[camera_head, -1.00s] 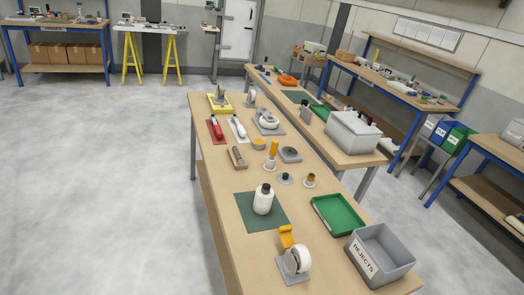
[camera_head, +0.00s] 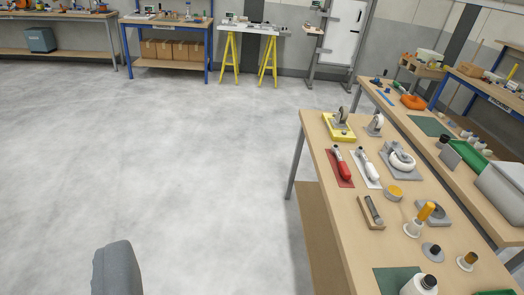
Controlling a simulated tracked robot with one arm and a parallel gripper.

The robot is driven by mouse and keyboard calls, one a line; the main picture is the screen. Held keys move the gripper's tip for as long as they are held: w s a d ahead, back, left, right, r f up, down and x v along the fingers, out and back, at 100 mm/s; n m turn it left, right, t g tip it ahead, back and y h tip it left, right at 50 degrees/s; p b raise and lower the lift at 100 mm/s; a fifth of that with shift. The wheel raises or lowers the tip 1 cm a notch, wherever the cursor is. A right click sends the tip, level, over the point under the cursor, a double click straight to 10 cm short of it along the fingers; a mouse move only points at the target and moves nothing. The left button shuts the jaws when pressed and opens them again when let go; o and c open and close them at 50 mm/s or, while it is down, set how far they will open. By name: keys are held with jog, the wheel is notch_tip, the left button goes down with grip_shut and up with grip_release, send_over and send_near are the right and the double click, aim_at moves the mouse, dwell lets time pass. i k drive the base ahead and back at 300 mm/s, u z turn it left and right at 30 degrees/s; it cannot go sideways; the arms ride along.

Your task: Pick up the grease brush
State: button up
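I cannot make out the grease brush for certain. Two small pots or knobs, one grey and dark (camera_head: 432,250) and one white with a brown top (camera_head: 467,260), stand nearer the camera. Either the orange-handled item or another small piece could be the brush; they are too small to tell. My gripper is not in view.
The table also holds a red tool (camera_head: 342,168), a white tool (camera_head: 367,170), casters (camera_head: 402,160) and a white bottle (camera_head: 420,285). A grey rounded shape (camera_head: 118,270) stands at the bottom left. Open floor (camera_head: 170,170) lies left of the table. Benches line the back.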

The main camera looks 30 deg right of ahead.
aim_at(429, 207)
jog(key=i, duration=2.8)
jog(key=z, duration=3.45)
jog(key=i, duration=1.05)
